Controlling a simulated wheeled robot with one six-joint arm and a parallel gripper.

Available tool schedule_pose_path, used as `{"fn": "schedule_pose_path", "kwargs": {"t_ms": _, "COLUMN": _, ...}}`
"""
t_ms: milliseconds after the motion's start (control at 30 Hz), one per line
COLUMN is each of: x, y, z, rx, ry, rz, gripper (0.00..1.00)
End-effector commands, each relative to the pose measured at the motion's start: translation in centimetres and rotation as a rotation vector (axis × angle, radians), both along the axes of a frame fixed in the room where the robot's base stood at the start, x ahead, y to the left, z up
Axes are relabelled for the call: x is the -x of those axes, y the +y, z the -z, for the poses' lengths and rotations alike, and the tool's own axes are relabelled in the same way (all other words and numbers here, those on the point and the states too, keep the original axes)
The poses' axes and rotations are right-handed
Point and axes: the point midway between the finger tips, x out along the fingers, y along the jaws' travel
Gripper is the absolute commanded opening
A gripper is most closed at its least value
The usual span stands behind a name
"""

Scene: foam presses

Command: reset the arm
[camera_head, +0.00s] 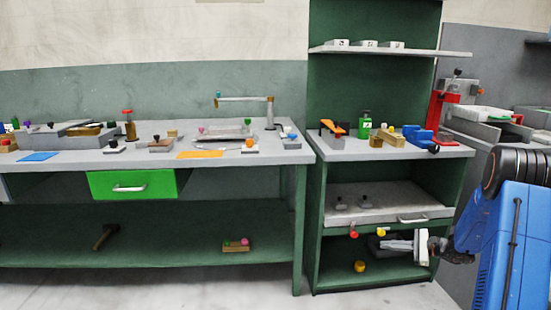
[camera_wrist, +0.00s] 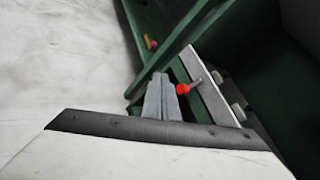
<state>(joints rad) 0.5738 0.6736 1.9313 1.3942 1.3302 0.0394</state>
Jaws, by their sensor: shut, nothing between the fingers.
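My gripper (camera_head: 388,245) is at the lower right of the head view, in front of the open bottom compartment of the green cabinet (camera_head: 316,240). It points left, and its fingers are together with nothing between them. In the wrist view the two grey fingers (camera_wrist: 162,97) also lie side by side. My blue arm with a black joint reaches in from the right edge. A red knob (camera_wrist: 182,89) appears close beside the fingertips in the wrist view; whether it touches them I cannot tell.
A pale drawer or tray (camera_head: 385,215) with a handle sits above my gripper. A yellow piece (camera_head: 360,266) lies in the bottom compartment. A green workbench (camera_head: 240,155) with many tools and a green drawer (camera_head: 133,184) stands left. The floor in front is clear.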

Motion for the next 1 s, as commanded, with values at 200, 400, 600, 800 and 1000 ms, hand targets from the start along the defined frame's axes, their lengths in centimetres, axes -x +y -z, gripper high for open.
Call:
{"fn": "schedule_pose_path", "kwargs": {"t_ms": 200, "x": 3.6, "y": 5.4, "z": -5.4, "rx": 0.137, "ry": -0.031, "rz": -0.152, "gripper": 0.00}}
{"fn": "schedule_pose_path", "kwargs": {"t_ms": 400, "x": 7.7, "y": 9.6, "z": -9.1, "rx": 0.265, "ry": -0.062, "rz": -0.281, "gripper": 0.00}}
{"fn": "schedule_pose_path", "kwargs": {"t_ms": 600, "x": 12.2, "y": 13.1, "z": -12.3, "rx": 0.398, "ry": -0.099, "rz": -0.405, "gripper": 0.00}}
{"fn": "schedule_pose_path", "kwargs": {"t_ms": 800, "x": 17.0, "y": 15.8, "z": -14.9, "rx": 0.536, "ry": -0.143, "rz": -0.521, "gripper": 0.00}}
{"fn": "schedule_pose_path", "kwargs": {"t_ms": 1000, "x": 21.9, "y": 17.8, "z": -16.9, "rx": 0.677, "ry": -0.191, "rz": -0.628, "gripper": 0.00}}
